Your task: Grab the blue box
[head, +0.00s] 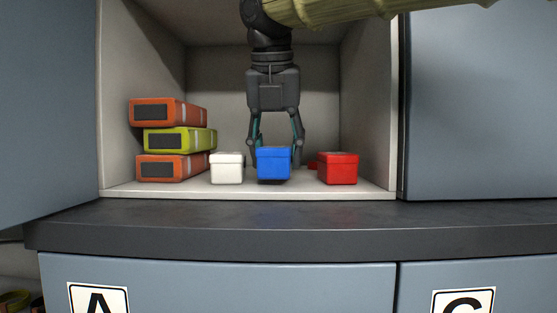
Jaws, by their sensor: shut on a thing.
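The blue box (274,164) is at the front of the open cubby, between a white box and a red box. My gripper (276,152) points straight down from above, with one finger on each side of the blue box. It is shut on the blue box. The box's front face hides parts of the fingertips. I cannot tell whether the box still touches the shelf floor (205,190).
The white box (227,168) stands close on the left and the red box (338,169) on the right, with another red item partly hidden behind it. Orange and yellow-green cases (172,140) are stacked at left. The dark counter (225,226) in front is clear.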

